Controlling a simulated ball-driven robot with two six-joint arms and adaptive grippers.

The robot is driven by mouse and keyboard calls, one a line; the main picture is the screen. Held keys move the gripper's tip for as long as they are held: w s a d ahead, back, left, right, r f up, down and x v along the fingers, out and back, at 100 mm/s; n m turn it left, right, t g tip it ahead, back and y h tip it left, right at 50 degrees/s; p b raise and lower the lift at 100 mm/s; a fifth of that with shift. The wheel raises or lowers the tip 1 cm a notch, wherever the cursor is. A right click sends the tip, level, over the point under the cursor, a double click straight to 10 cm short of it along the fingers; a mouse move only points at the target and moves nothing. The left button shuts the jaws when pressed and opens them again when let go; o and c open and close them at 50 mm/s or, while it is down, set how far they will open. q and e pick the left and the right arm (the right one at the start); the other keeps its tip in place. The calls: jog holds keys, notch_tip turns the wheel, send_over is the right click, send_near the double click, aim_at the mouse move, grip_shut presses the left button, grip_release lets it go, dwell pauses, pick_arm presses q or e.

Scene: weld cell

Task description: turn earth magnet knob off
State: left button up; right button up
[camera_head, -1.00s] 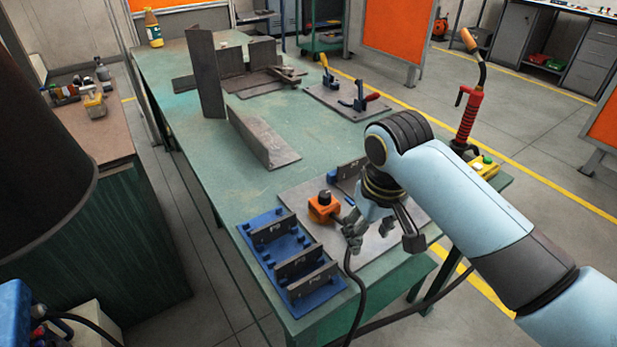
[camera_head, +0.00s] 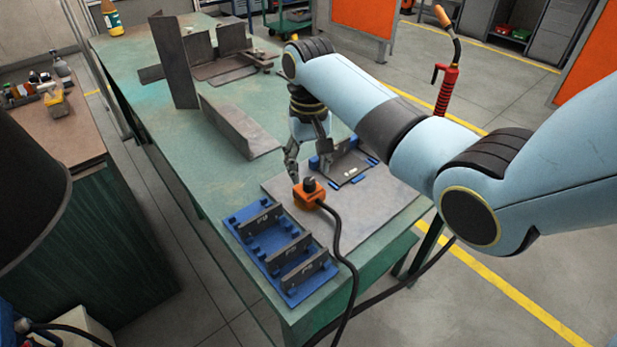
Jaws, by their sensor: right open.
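The earth magnet (camera_head: 309,201) is a small orange block with a dark round knob (camera_head: 309,184) on top and a black cable leading off. It sits on the grey steel plate (camera_head: 282,187) near the front of the green table. My right gripper (camera_head: 306,172) points down just behind the magnet, its fingers spread and empty. One finger is close behind the knob; I cannot tell whether it touches. The knob's turned position is too small to read. My left gripper is not in view.
A blue fixture tray (camera_head: 289,296) with upright dark plates stands in front of the magnet. Another bracket in blue holders (camera_head: 352,163) stands right behind it on the plate. A long steel angle (camera_head: 238,128) lies farther back. The green table (camera_head: 200,185) is clear to the left.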

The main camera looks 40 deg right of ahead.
aim_at(309, 181)
jog(key=shift+f, duration=1.85)
grip_shut()
